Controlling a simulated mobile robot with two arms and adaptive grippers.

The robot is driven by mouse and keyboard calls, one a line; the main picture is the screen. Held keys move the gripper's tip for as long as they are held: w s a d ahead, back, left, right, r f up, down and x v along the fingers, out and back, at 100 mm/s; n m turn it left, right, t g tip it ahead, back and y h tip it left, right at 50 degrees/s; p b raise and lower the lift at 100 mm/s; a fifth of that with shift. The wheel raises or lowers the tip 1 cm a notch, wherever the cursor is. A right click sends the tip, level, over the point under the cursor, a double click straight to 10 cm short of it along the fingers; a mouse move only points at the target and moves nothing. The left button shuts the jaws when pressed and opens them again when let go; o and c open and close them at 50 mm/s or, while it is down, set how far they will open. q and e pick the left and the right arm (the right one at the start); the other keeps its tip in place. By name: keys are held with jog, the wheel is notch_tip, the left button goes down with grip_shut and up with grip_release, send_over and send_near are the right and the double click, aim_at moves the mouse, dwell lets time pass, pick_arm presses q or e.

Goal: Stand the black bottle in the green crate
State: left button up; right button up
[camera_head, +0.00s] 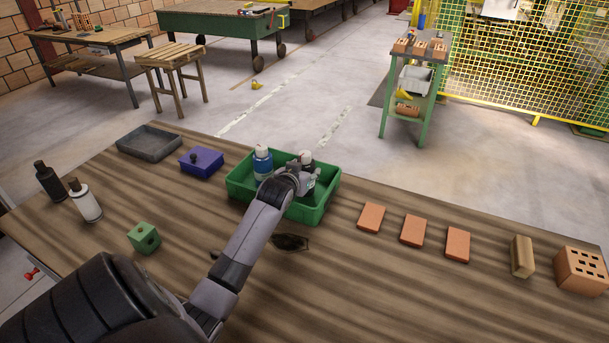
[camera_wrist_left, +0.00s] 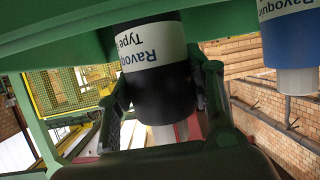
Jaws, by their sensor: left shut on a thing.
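The green crate (camera_head: 308,212) stands on the wooden table, near its far edge. My left gripper (camera_head: 303,178) is over the crate's right part. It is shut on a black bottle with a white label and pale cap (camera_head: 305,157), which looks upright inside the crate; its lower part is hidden. In the left wrist view this black bottle (camera_wrist_left: 160,92) sits between both fingers, cap downward in that turned picture. A blue bottle with a pale cap (camera_head: 262,163) stands in the crate's left part, apart from the held bottle. My right gripper is out of view.
Another black bottle (camera_head: 48,181) and a white bottle (camera_head: 85,202) stand at the left. A grey tray (camera_head: 150,155), purple box (camera_head: 203,166) and green block (camera_head: 144,238) are left of the crate. Several bricks (camera_head: 413,231) lie right. The front right tabletop is clear.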

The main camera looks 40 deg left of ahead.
pick_arm(q)
jog(key=shift+f, duration=0.85)
jog(key=shift+f, duration=0.1)
jog(key=o, duration=1.4)
jog(key=v, duration=1.2)
jog(key=shift+b, duration=0.35)
